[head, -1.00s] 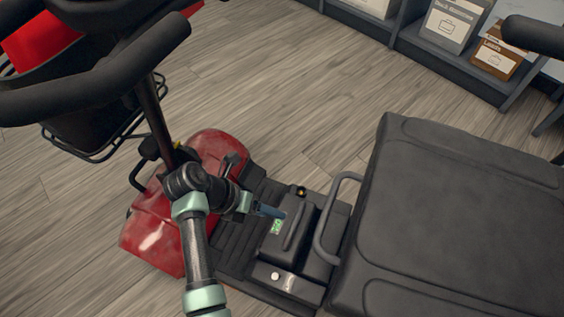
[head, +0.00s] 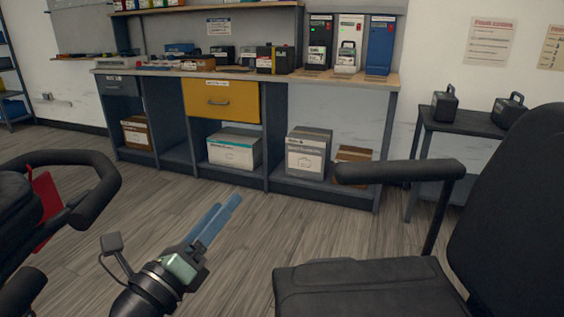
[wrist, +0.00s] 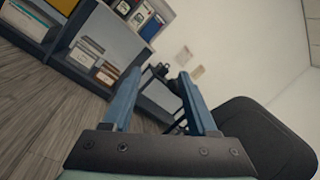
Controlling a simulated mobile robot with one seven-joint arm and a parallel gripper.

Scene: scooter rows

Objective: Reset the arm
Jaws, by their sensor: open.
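My gripper (head: 219,219) is raised in front of me in the head view, with its blue fingers pointing up and to the right. It is empty and held above the floor, between the handlebar on the left and the scooter seat on the right. In the wrist view the two blue fingers (wrist: 155,92) stand apart with nothing between them. The workbench and a small side table show beyond them.
The black scooter seat (head: 370,285) and its armrest (head: 400,172) are at the right. A black handlebar (head: 95,175) is at the left. A workbench (head: 330,82) with boxes below and a yellow drawer (head: 222,101) stands behind. A dark side table (head: 470,121) holds two battery packs. Open floor lies between.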

